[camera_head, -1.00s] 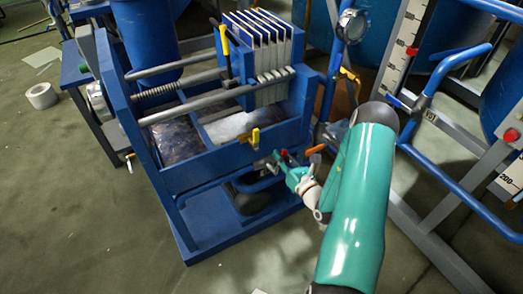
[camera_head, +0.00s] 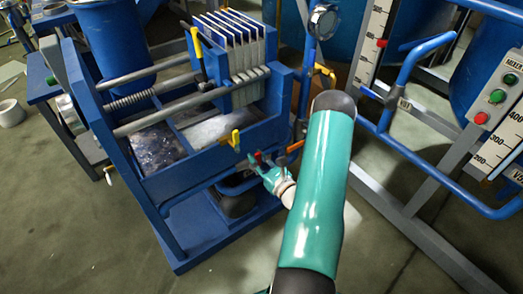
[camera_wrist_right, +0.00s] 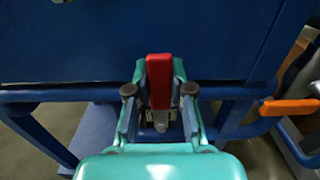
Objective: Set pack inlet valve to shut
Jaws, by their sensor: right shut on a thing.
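A red valve handle (camera_head: 257,157) is at the front of the blue filter press frame (camera_head: 185,163). My right gripper (camera_head: 264,167) is at it, reaching in from the lower right. In the right wrist view the red handle (camera_wrist_right: 159,80) stands upright between the two fingers of my right gripper (camera_wrist_right: 159,92), which is shut on it. The fingers and palm hide part of the valve body below. No label is readable on this valve, so I cannot tell its name. My left gripper is not in view.
A yellow handle (camera_head: 235,140) sits just left of the red one. An orange handle (camera_head: 295,146) is close on the right, and also shows in the right wrist view (camera_wrist_right: 290,107). Blue pipework (camera_head: 400,100) stands at the right. The floor in front is clear.

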